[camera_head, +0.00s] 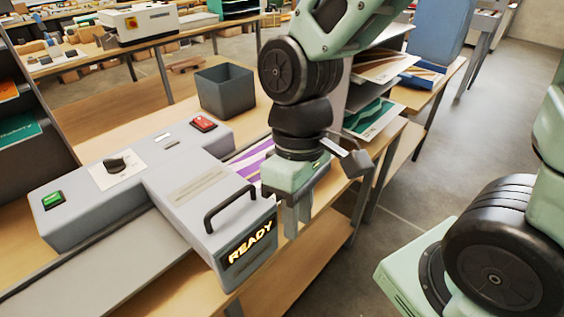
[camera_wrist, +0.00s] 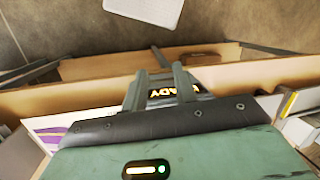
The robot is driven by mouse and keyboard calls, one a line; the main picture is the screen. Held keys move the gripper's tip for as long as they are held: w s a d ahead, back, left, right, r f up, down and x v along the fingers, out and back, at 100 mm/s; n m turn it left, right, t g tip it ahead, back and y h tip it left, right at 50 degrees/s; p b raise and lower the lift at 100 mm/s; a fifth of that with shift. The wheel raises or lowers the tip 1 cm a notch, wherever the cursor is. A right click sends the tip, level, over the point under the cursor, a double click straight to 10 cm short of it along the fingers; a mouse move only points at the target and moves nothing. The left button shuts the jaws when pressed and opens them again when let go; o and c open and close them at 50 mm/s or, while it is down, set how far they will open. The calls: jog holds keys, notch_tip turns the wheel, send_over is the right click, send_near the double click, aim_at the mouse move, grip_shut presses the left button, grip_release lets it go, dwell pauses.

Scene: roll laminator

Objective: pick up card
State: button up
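A purple-and-white patterned sheet (camera_head: 252,160), which may be the card, lies behind the laminator's front block, partly hidden by my arm. A purple-striped corner (camera_wrist: 48,134) shows at the left of the wrist view. The grey laminator (camera_head: 190,190) has a black handle and a lit READY display (camera_head: 249,243). My gripper (camera_head: 298,222) points down just right of the handle and display, by the bench's front edge. In the wrist view my gripper's two fingers (camera_wrist: 159,68) stand apart with nothing seen between them. The display (camera_wrist: 172,92) shows beyond them.
A dark grey bin (camera_head: 225,92) stands behind the laminator. A rack at the right holds a green-and-white sheet (camera_head: 371,119) and a brown-striped sheet (camera_head: 388,66). The laminator carries a green button (camera_head: 53,200), a dial (camera_head: 115,164) and a red switch (camera_head: 203,124). Floor right of the bench is clear.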

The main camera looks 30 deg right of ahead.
jog(key=w+d+f+m+y+b, duration=0.35)
jog(key=w+d+y, duration=0.2)
jog(key=d, duration=0.25)
jog(key=w+d+f+m+y+b, duration=0.2)
jog(key=w+d+f+m+y, duration=0.25)
jog(key=d+y, duration=0.2)
jog(key=w+d+f+m+t+y+b, duration=0.1)
jog(key=d+f+m+t, duration=0.2)
jog(key=d+t, duration=0.55)
jog(key=d+f+m+t+y+b, duration=0.1)
jog(key=d+f+m+t, duration=0.3)
jog(key=d, duration=0.7)
jog(key=shift+n+t, duration=0.25)
jog(key=shift+n, duration=0.65)
jog(key=p+x, duration=0.1)
jog(key=x, duration=0.4)
jog(key=p+x, duration=0.1)
jog(key=x, duration=0.5)
jog(key=shift+w+r+p, duration=0.2)
jog(key=shift+w+p, duration=0.1)
jog(key=p+x, duration=0.2)
jog(key=x, duration=0.2)
jog(key=shift+w+a, duration=0.2)
jog(key=shift+w, duration=0.1)
jog(key=shift+w+a, duration=0.2)
jog(key=shift+a, duration=0.05)
grip_shut()
